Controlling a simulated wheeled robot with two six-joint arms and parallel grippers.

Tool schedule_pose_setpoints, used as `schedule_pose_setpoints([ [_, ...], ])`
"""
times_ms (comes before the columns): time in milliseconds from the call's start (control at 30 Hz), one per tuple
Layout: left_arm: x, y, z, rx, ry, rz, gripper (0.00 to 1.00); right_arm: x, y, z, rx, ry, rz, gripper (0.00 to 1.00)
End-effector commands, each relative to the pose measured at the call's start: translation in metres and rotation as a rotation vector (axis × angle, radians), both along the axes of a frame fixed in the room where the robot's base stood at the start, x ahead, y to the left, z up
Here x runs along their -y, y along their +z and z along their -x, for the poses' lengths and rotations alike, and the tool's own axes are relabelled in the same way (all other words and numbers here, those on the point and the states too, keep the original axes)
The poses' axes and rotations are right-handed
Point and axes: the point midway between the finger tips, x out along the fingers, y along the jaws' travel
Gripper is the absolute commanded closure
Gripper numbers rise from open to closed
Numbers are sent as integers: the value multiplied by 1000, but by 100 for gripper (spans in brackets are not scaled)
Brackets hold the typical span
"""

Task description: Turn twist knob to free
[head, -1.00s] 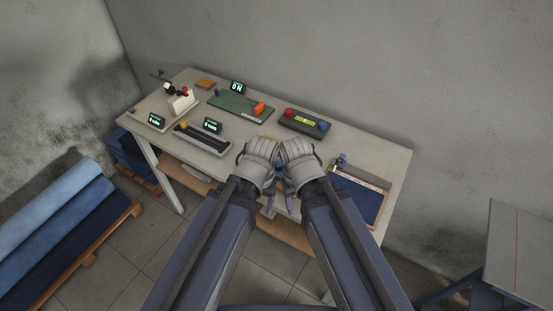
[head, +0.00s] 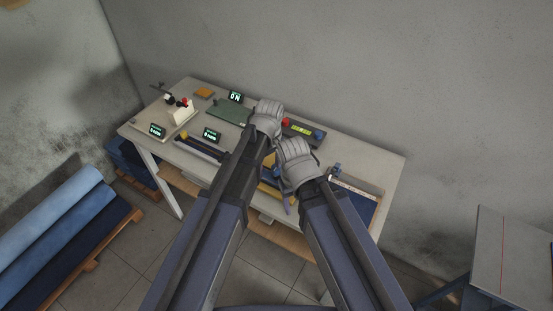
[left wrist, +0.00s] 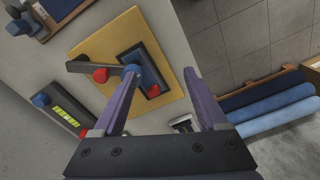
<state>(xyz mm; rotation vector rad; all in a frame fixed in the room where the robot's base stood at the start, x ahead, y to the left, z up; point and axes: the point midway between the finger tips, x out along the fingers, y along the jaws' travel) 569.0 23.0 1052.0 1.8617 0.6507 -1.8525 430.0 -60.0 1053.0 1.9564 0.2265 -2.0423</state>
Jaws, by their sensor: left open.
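In the left wrist view, a yellow board (left wrist: 172,112) carries a dark plate with a blue round knob (left wrist: 134,57), a grey lever (left wrist: 92,68) and red parts. Part of the yellow board also shows between my arms in the head view (head: 268,160). A dark box (left wrist: 60,98) with a blue knob (left wrist: 42,100), a red knob (left wrist: 84,134) and a lit display lies beside it. I cannot tell which is the twist knob. My left gripper (left wrist: 161,72) is open and empty, its fingers apart across the yellow board. My right gripper (head: 297,160) is lower right; its jaws are hidden.
The grey table (head: 375,155) also holds a green panel (head: 228,110), small lit displays (head: 212,134), a white stand (head: 183,111) and a blue tray (head: 358,203) at right. Blue rolls (head: 60,230) lie on a pallet at left. A wall is behind.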

Motion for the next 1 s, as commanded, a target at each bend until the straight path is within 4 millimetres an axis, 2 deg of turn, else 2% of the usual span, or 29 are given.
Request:
schedule_pose_setpoints([
  [33,8,8,-20,2,90,6,25,0,8,0,0,0,0,38],
  [100,14,12,-34,5,205,13,25,0,12,0,0,-1,0,38],
  [300,23,17,-53,8,391,24,25,0,17,0,0,-1,0,38],
  [667,24,10,-54,9,417,25,25,0,10,0,0,0,0,38],
  [1000,24,-25,-54,9,415,25,25,0,-24,0,0,5,1,38],
])
